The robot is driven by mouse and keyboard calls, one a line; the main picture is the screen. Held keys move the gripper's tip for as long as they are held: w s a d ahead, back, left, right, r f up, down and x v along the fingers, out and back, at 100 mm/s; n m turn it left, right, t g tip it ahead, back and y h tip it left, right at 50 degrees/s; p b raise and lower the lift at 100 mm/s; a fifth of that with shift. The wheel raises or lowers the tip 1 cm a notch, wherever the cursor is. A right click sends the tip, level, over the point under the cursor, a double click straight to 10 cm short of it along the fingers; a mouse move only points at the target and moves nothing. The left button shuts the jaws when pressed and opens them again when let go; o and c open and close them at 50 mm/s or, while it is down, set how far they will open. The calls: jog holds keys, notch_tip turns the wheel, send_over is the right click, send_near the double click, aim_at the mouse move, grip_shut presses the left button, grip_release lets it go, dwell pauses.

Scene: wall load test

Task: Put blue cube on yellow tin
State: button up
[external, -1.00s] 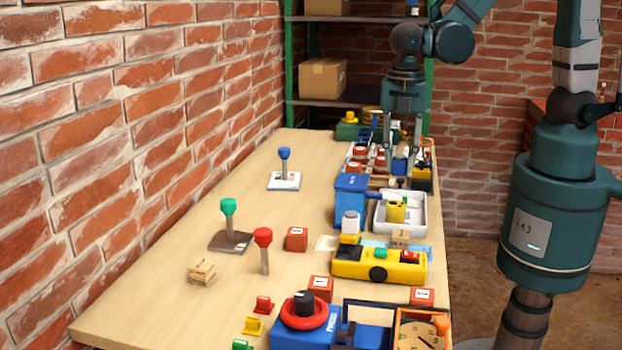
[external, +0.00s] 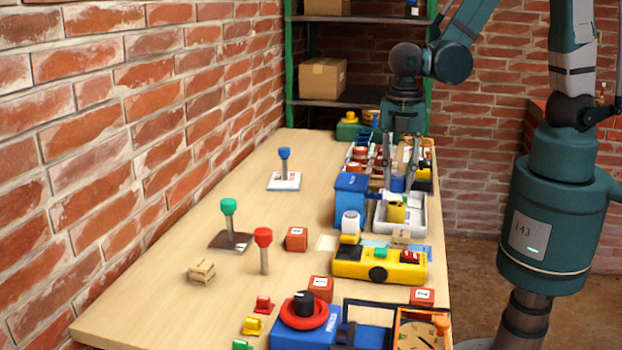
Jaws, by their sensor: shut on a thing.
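My gripper (external: 399,182) points down over the far part of the workbench, its fingers on either side of a small blue object. This looks like the blue cube (external: 397,185), and the gripper is shut on it. The cube is just behind and above a yellow tin (external: 396,213) as seen here. The tin stands in a white tray (external: 419,226). The cube's lower part and the exact gap to the tin are hard to tell at this size.
A blue box (external: 350,200) stands left of the white tray. A yellow case (external: 378,264) lies in front of it. Clutter with red and yellow items fills the bench behind the gripper.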

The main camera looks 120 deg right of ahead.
aim_at(397, 190)
jog(key=shift+f+b, duration=0.3)
jog(key=shift+f, duration=1.35)
jog(key=shift+f, duration=0.2)
jog(key=o, duration=0.9)
jog(key=shift+r, duration=0.25)
jog(key=shift+r+p, duration=1.1)
jog(key=shift+r, duration=4.85)
jog(key=s+a+r+m+t, duration=0.1)
jog(key=a+r+m+t, duration=0.2)
jog(key=a+r, duration=0.5)
jog(key=s+a+r+m+t, duration=0.1)
jog(key=a+r+m+t, duration=0.3)
jog(key=a, duration=1)
notch_tip(397, 190, up, 4)
jog(key=shift+r+m, duration=0.1)
jog(key=shift+m, duration=0.9)
